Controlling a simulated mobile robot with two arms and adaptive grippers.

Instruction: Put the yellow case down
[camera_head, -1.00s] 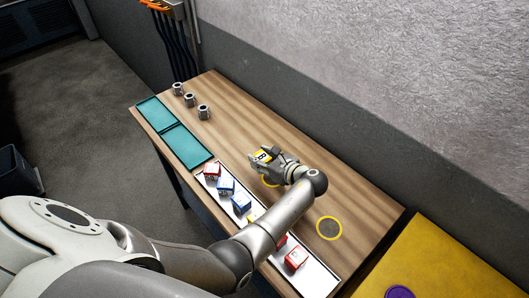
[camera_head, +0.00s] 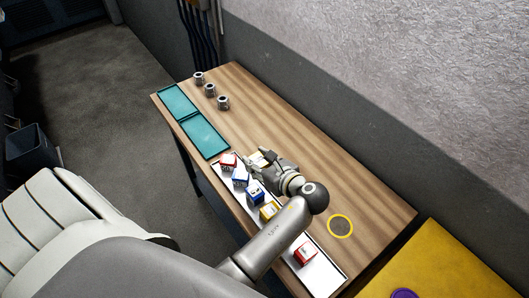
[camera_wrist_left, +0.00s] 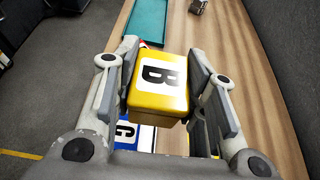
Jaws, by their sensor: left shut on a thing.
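The yellow case (camera_wrist_left: 160,88), with a black letter B on a white label, is between the two fingers of my left gripper (camera_wrist_left: 163,90) in the left wrist view. The fingers are shut on it. In the head view the left gripper (camera_head: 264,160) is beside the white tray (camera_head: 323,270), and only a small part of the yellow case (camera_head: 259,158) shows. Whether the case touches the table cannot be told. My right gripper is not in view.
The white tray holds red-and-white, blue-and-white and yellow cases, such as a red one (camera_head: 305,253) at its near end. Two teal trays (camera_head: 204,136) and three metal parts (camera_head: 210,90) are at the far end. A yellow-ringed dark disc (camera_head: 340,226) lies on the wooden table (camera_head: 290,130).

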